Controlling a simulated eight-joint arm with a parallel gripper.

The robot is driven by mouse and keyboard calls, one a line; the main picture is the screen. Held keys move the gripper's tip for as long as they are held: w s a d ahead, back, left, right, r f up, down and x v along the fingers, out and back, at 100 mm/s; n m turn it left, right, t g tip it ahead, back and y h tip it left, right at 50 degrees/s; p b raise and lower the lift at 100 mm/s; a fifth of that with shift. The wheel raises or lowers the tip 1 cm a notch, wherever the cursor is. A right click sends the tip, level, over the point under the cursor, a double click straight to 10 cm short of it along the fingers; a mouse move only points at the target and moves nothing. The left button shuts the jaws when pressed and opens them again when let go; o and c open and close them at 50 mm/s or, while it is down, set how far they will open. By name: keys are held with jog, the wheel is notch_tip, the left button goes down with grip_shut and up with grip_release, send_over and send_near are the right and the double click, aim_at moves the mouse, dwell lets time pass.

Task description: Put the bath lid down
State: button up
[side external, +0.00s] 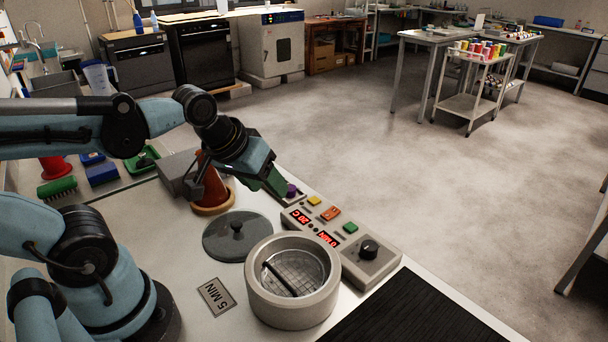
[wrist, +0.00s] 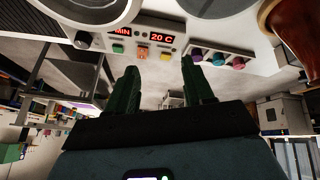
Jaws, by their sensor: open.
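The bath lid (side external: 236,236) is a dark grey disc with a black knob, lying flat on the white worktop to the left of the bath. The bath (side external: 292,283) is a round beige pot, uncovered, with a wire basket or mesh inside; its rim also shows at the top of the wrist view (wrist: 92,20). My gripper (side external: 275,186) is above the back end of the control panel, away from the lid. In the wrist view my gripper (wrist: 160,88) has its two green fingers apart with nothing between them.
The control panel (side external: 345,243) with lit displays, coloured buttons and a black knob stands behind the bath. A reddish-brown cone (side external: 208,190) stands close to my gripper. A "5 MIN" card (side external: 216,297) lies left of the bath, and a black mat (side external: 410,312) lies to the right.

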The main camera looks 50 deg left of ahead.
jog(key=m, duration=0.1)
jog(key=d+m, duration=0.1)
jog(key=m, duration=0.1)
jog(key=m+t, duration=0.1)
jog(key=shift+w+d, duration=0.2)
jog(key=shift+d, duration=0.05)
jog(key=shift+o, duration=0.4)
